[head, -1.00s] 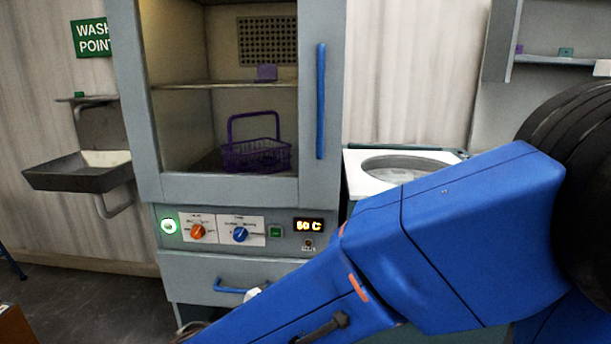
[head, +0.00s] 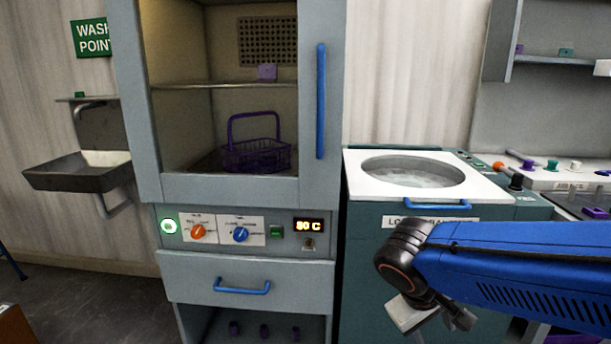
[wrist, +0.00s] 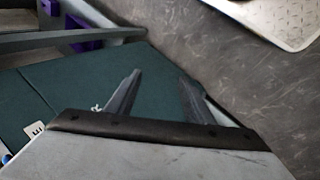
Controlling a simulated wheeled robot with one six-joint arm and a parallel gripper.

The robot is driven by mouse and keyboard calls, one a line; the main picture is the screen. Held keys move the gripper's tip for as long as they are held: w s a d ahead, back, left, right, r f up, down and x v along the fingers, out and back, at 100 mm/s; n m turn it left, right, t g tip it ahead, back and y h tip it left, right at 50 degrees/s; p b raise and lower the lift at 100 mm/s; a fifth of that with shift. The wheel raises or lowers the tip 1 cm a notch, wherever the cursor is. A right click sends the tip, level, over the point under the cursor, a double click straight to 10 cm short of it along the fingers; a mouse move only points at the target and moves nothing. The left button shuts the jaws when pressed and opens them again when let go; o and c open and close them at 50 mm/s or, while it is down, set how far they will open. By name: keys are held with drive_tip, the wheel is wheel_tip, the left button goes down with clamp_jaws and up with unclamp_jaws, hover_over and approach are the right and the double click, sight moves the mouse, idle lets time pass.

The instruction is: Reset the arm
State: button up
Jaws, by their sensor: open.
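My blue arm reaches in from the right in the head view, its wrist in front of the teal machine. My gripper shows in the wrist view (wrist: 157,95), its two dark fingers apart with nothing between them. Beyond the fingers are a teal panel and the grey floor. In the head view the fingers themselves are not clear; only the wrist end at the lower right shows.
A grey cabinet (head: 325,200) with a blue handle holds a purple basket (head: 257,155) behind its window. Right of it stands a teal machine (head: 365,260) with a round opening. A sink (head: 78,178) is at left. Floor (head: 95,300) at lower left is clear.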

drive_tip(key=s+d+r+m+t+y, duration=0.1)
drive_tip(key=s+d+m+t+y, duration=0.1)
drive_tip(key=s, duration=0.5)
drive_tip(key=d+m+y, duration=0.1)
drive_tip(key=y, duration=0.1)
drive_tip(key=shift+d+r+m+y, duration=0.2)
drive_tip(key=shift+r+m+y, duration=0.1)
drive_tip(key=shift+y, duration=0.1)
